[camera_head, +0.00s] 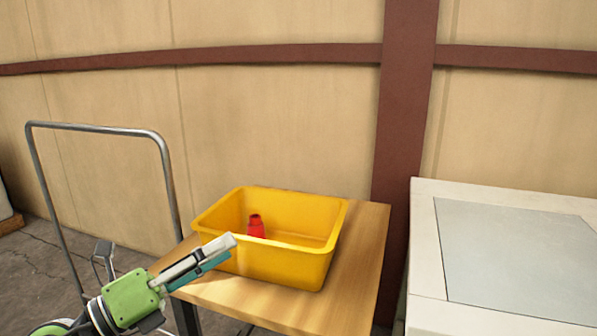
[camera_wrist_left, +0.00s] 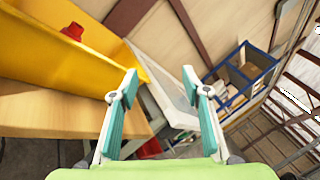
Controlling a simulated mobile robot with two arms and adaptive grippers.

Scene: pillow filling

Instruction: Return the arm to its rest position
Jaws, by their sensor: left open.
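My left gripper (camera_head: 222,250) is in front of the yellow bin in the head view, at the left front of the wooden table. In the left wrist view its two teal-padded fingers (camera_wrist_left: 158,85) are spread apart with nothing between them. My right gripper does not show in either view.
A yellow bin (camera_head: 285,268) stands on a wooden table (camera_head: 362,255) with a red object (camera_head: 256,226) inside. A white-framed surface (camera_head: 425,270) is at the right. A metal cart handle (camera_head: 100,127) rises at the left. A blue frame (camera_wrist_left: 243,75) shows in the left wrist view.

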